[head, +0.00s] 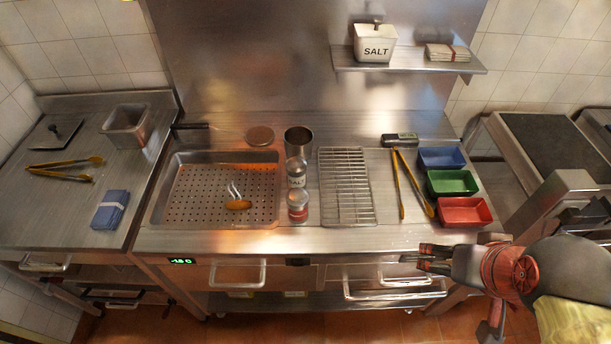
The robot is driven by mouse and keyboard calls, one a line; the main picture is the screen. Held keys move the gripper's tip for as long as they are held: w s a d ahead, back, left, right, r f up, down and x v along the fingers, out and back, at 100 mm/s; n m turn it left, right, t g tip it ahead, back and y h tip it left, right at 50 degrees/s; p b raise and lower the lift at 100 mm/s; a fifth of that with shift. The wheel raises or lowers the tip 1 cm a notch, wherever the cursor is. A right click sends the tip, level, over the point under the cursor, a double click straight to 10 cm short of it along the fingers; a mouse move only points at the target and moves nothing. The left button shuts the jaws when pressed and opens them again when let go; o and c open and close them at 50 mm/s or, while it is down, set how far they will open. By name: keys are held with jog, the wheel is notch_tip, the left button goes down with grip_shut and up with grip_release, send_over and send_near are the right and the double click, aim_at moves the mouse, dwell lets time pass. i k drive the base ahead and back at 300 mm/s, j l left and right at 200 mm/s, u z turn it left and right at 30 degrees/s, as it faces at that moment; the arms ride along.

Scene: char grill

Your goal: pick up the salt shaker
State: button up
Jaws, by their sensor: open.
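Two clear shakers with metal tops stand on the steel counter, right of the perforated pan. The rear shaker (296,172) has a pale label that seems to read SALT, too small to be sure. The front shaker (298,206) has a red label. A white lidded box marked SALT (375,50) sits on the wall shelf. My gripper (422,257) is open and empty at the lower right. It is in front of the counter's front edge, well to the right of both shakers and apart from them.
The perforated pan (183,212) holds a small orange-handled utensil (238,204). A metal canister (299,141) stands behind the shakers, and a wire rack (346,187) lies to their right. Further right are yellow tongs (413,184) and blue (440,158), green (452,182) and red (464,211) trays.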

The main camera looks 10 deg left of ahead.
aim_at(296, 166)
jog(key=u, duration=1.05)
